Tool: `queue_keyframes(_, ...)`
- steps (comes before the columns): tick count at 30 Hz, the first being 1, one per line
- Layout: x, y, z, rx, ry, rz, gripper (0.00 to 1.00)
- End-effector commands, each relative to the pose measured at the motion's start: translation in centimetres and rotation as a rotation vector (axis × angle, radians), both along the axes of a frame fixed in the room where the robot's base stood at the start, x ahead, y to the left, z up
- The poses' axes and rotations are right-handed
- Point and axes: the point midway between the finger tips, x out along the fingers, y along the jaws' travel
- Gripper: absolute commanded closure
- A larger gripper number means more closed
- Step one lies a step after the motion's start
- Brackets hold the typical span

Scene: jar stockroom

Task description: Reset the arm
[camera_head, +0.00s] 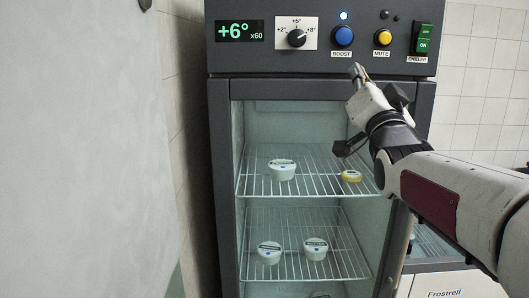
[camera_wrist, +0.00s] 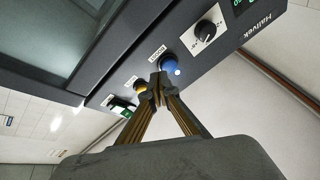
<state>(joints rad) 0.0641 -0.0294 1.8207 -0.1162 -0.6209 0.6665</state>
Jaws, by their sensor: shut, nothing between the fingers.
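My gripper (camera_head: 357,72) is raised in front of the chiller's control panel, its fingers shut and empty. In the head view its tips are just right of and below the blue BOOST button (camera_head: 343,36) and left of the yellow MUTE button (camera_head: 383,37). In the wrist view my closed fingertips (camera_wrist: 158,78) show beside the blue button (camera_wrist: 171,67), with the yellow button (camera_wrist: 141,88) on the other side. I cannot tell whether the tips touch the panel. My arm reaches in from the lower right. A small light above BOOST is lit.
The dial (camera_head: 296,38) and the +6° display (camera_head: 239,31) are left on the panel; the green CHILLER switch (camera_head: 423,40) is right. Below, white tubs (camera_head: 282,170) and a yellow-lidded jar (camera_head: 351,176) stand on wire shelves. A pale wall (camera_head: 80,150) fills the left.

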Motion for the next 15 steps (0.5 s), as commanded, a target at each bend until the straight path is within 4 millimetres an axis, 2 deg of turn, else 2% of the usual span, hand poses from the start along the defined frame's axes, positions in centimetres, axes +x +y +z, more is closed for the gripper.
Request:
queue_keyframes(8,-3.4,0.0,-6.2,-0.085,0.256,-0.051,1.00)
queue_keyframes(15,-7.5,0.1,-12.5,-0.166,0.481,-0.068,1.00)
